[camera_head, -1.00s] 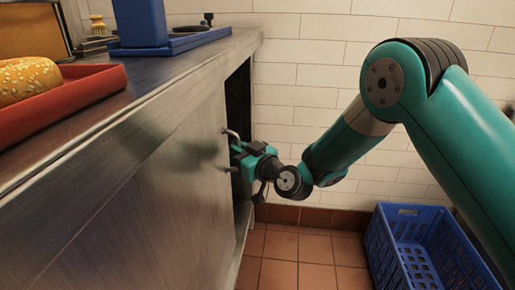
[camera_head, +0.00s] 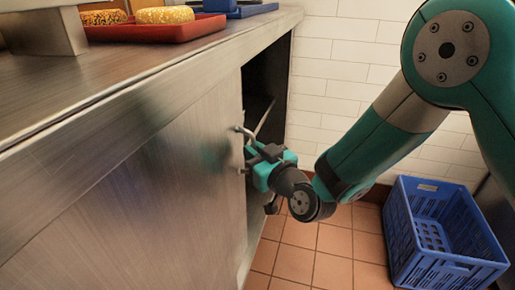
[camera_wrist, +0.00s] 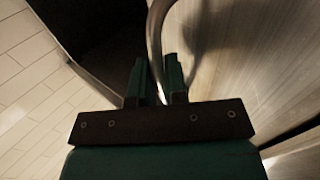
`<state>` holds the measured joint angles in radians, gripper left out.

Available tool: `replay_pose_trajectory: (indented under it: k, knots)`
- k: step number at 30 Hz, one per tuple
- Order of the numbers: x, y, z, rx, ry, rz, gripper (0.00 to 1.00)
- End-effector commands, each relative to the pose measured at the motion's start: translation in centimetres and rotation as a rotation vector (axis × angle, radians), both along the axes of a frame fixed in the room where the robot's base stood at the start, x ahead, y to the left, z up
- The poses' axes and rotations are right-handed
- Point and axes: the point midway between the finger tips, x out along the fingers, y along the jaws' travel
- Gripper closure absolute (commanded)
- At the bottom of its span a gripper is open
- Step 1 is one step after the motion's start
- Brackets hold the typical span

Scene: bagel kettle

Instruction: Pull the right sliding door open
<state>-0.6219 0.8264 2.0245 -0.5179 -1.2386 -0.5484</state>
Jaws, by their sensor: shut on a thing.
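The right sliding door (camera_head: 175,180) is a brushed steel panel under the counter. Its bent metal handle (camera_head: 243,131) stands out near the door's right edge. To the right of that edge, a dark opening (camera_head: 268,80) into the cabinet shows. My gripper (camera_head: 250,157) is at the handle, with its fingers closed around the bar. In the wrist view, the handle (camera_wrist: 153,30) comes down between the two green fingers of my gripper (camera_wrist: 155,85). The door's surface (camera_wrist: 245,60) is on the right there and the dark opening (camera_wrist: 95,35) on the left. The lower part of the handle is hidden by my gripper.
A blue crate (camera_head: 400,225) stands on the tiled floor (camera_head: 318,245) at the right, near my arm. The steel counter (camera_head: 130,75) carries a red tray (camera_head: 150,32) with bagels (camera_head: 165,15). A white tiled wall (camera_head: 340,50) closes off the back.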

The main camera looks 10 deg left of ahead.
Motion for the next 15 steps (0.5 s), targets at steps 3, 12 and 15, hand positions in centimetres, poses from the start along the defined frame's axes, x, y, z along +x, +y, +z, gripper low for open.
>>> replay_pose_trajectory:
  k: [3, 12, 15]
  knots:
    - [-0.11, 0.06, 0.18, 0.000, -0.006, 0.000, 1.00]
    - [-0.06, 0.01, 0.19, 0.000, -0.006, -0.002, 0.85]
    - [-0.06, 0.02, 0.16, 0.000, -0.004, -0.001, 0.63]
